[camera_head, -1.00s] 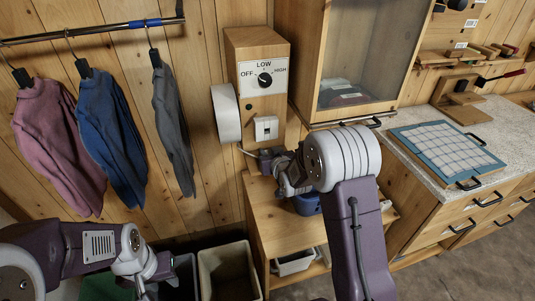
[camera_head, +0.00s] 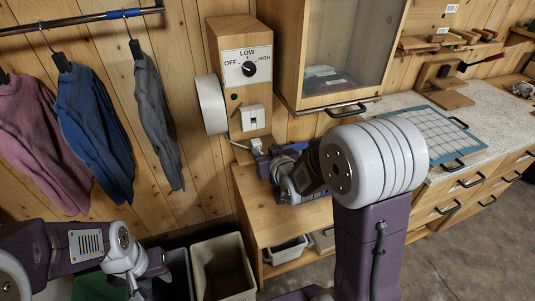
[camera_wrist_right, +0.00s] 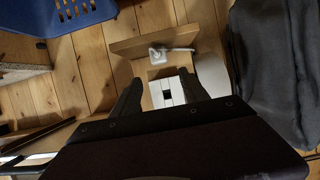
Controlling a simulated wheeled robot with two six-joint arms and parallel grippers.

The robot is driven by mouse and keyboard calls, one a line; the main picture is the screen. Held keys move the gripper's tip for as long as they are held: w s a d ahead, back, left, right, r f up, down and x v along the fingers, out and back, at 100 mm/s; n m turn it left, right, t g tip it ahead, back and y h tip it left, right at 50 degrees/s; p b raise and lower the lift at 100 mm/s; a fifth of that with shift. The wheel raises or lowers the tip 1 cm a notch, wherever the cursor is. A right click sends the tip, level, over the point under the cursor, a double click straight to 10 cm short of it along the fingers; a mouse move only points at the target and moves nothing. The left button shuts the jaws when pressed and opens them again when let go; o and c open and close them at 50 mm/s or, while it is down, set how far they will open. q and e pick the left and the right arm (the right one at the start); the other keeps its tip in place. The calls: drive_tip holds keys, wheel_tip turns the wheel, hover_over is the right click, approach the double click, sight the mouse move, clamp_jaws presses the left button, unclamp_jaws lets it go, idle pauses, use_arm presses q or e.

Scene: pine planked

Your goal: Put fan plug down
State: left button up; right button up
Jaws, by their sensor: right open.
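The fan plug is a small white piece (camera_wrist_right: 158,54) with a pale cable in the right wrist view. It appears to rest by a wooden ledge below the white socket (camera_head: 252,118), and shows small in the head view (camera_head: 256,145).
A blue basket (camera_wrist_right: 60,14) is near my right gripper. Sweaters (camera_head: 155,120) hang left. Bins (camera_head: 222,268) stand below. A glass-fronted cabinet (camera_head: 345,40) hangs right of the post.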

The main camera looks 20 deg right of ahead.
drive_tip(key=s+f+g, duration=0.6)
drive_tip(key=s, duration=0.5)
drive_tip(key=s+f+g, duration=0.6)
drive_tip(key=s, duration=0.6)
drive_tip(key=shift+s+m, duration=0.25)
drive_tip(key=shift+m, duration=0.05)
drive_tip(key=shift+o, duration=0.5)
